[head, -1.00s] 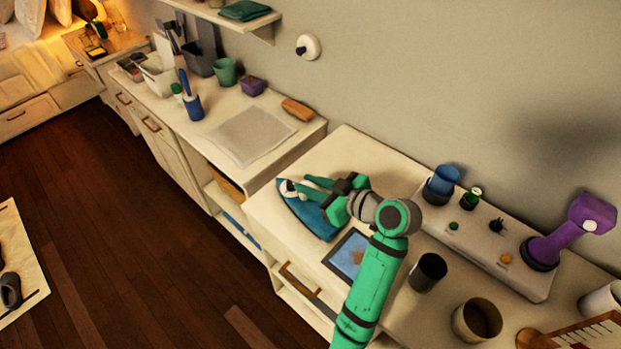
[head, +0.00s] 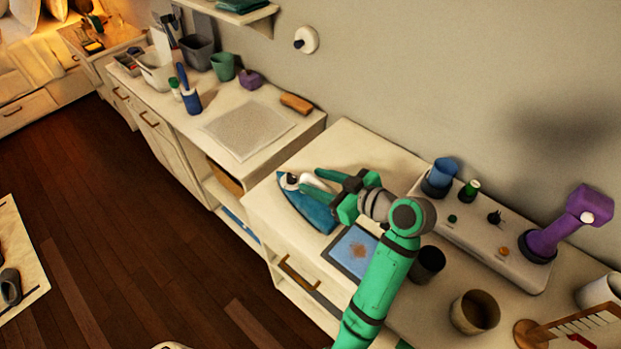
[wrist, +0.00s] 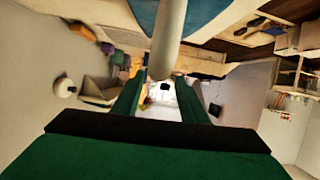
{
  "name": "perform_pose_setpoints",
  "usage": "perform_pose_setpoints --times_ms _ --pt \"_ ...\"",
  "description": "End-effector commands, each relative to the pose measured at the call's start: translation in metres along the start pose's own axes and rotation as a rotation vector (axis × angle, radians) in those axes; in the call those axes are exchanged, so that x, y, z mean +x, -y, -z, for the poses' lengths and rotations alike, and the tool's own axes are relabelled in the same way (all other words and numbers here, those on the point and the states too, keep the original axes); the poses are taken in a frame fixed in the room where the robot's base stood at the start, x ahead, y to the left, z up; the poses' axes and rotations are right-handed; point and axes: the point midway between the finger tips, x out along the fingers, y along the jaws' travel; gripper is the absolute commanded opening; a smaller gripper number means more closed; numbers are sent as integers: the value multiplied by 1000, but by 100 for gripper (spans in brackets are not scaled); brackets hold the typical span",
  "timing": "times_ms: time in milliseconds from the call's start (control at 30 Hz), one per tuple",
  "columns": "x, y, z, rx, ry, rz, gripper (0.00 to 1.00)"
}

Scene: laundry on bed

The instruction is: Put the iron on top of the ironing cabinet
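The iron (head: 306,207), with a blue body and a whitish handle, lies on the near white cabinet top (head: 352,150). My gripper (head: 309,180) is at the iron, its green fingers apart on either side of the handle. In the wrist view the pale handle (wrist: 168,40) reaches down between the fingers (wrist: 161,78); a firm grip does not show. The blue of the iron shows at that view's top edge. A lower white cabinet (head: 205,125) with a grey mat (head: 248,129) stands to the left; which cabinet is the ironing cabinet is not marked.
A blue tablet-like panel (head: 353,251) lies right of the iron. A dark cup (head: 427,264), a brown cup (head: 475,312) and a white tray (head: 480,235) with a purple lamp-like thing (head: 568,222) stand further right. A brown block (head: 296,103) and several containers stand on the left cabinet.

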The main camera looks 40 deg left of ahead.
Motion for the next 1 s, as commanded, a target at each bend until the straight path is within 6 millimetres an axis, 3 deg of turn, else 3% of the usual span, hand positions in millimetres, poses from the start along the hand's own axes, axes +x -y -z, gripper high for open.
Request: perform_pose_setpoints --times_ms 200,400,600,1000 --pt "-46 -1 0 -2 0 -3 39" --pt "-76 -1 0 -1 0 -2 39" --pt "-88 0 0 -1 0 -1 39" --pt "-90 0 0 0 0 -2 39"
